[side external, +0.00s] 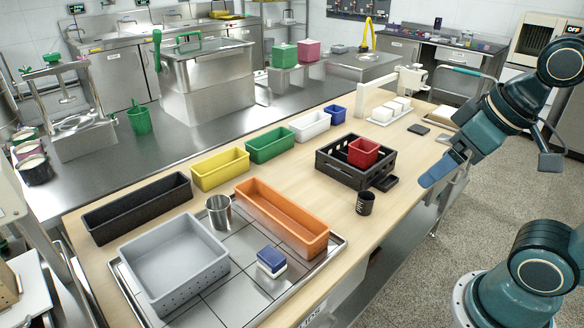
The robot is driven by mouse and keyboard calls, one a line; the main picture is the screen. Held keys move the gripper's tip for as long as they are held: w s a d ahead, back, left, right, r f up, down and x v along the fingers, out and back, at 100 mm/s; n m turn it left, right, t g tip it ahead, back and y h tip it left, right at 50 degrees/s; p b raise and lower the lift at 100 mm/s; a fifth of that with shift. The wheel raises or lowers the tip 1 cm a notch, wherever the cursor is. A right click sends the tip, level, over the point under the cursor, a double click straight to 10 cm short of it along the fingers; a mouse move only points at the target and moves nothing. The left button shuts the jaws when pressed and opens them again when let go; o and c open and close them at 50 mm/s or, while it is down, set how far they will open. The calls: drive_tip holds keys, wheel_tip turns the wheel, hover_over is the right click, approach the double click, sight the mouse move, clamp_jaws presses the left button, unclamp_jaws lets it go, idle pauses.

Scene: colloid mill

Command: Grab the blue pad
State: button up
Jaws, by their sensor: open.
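The blue pad (271,257) has a blue top and a white lower layer. It lies flat on the metal tray (209,306), between the grey bin and the front end of the orange bin. My gripper (440,179) is at the right, above the table's right edge. It is open and seems empty, well apart from the pad. The pad is fully in view, and nothing lies on it.
A grey bin (173,262), metal cup (219,211) and orange bin (283,214) stand around the pad. A black crate (337,172) holding a red bin (363,152) and a black cup (365,203) stand between my gripper and the tray. Bare tabletop lies around the cup.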

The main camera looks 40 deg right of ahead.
drive_tip(key=n+g+y, duration=0.5)
drive_tip(key=n+g, duration=0.1)
drive_tip(key=n, duration=1.2)
hover_over(273, 255)
drive_tip(key=d, duration=0.5)
wheel_tip(273, 255, down, 17)
drive_tip(key=shift+f, duration=0.2)
drive_tip(key=shift+f, duration=0.1)
drive_tip(key=shift+h, duration=0.3)
drive_tip(key=shift+x, duration=4.25)
drive_tip(key=shift+w+a, duration=0.1)
drive_tip(key=shift+w, duration=0.05)
